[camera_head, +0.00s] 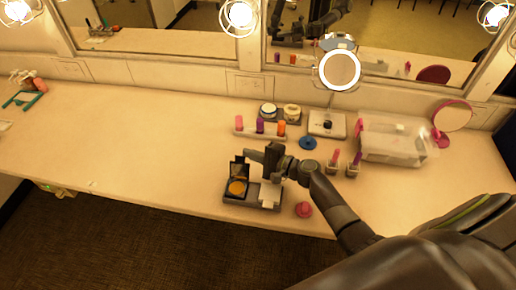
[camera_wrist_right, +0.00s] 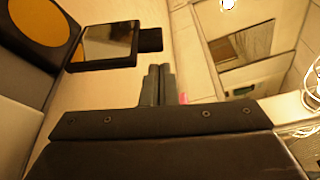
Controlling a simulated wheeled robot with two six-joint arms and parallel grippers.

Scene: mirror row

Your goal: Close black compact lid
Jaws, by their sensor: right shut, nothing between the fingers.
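The black compact (camera_head: 238,187) sits in a dark tray near the front edge of the counter, with an orange pan (camera_head: 237,188) in its base. Its lid (camera_head: 239,168) stands open, roughly upright at the back. In the right wrist view the lid (camera_wrist_right: 104,46) shows its mirror, and part of the orange pan (camera_wrist_right: 42,20) is at upper left. My right gripper (camera_head: 248,152) is shut and empty, just behind and above the lid. Its fingers (camera_wrist_right: 158,70) appear apart from the lid, though contact is hard to judge. My left gripper is not in view.
A white block (camera_head: 268,194) sits in the tray's right part. Behind are a row of coloured tubes (camera_head: 260,127), a blue disc (camera_head: 308,143) and a lit mirror (camera_head: 340,70).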

